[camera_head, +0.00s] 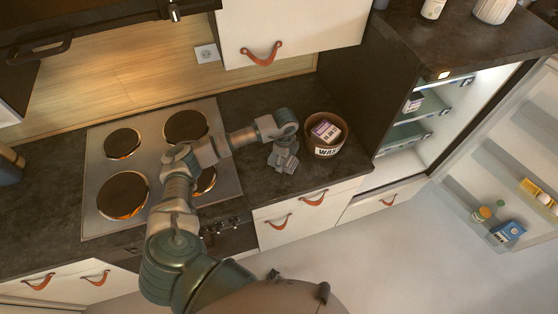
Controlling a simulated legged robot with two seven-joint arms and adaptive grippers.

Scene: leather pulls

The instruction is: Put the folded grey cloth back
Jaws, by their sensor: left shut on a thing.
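My left gripper (284,160) points down over the dark counter, between the stove and a brown round bowl. It is shut on a small grey thing that blends with its fingers, which I take to be the folded grey cloth; its outline is mostly hidden. I cannot tell whether it touches the counter. My right gripper is not in view.
The brown bowl (311,145), marked with a partly readable label, holds a purple and white box (326,131). A stove (92,190) with several hotplates lies left. The fridge (446,122) stands open at right, its door (470,180) swung out with items on shelves.

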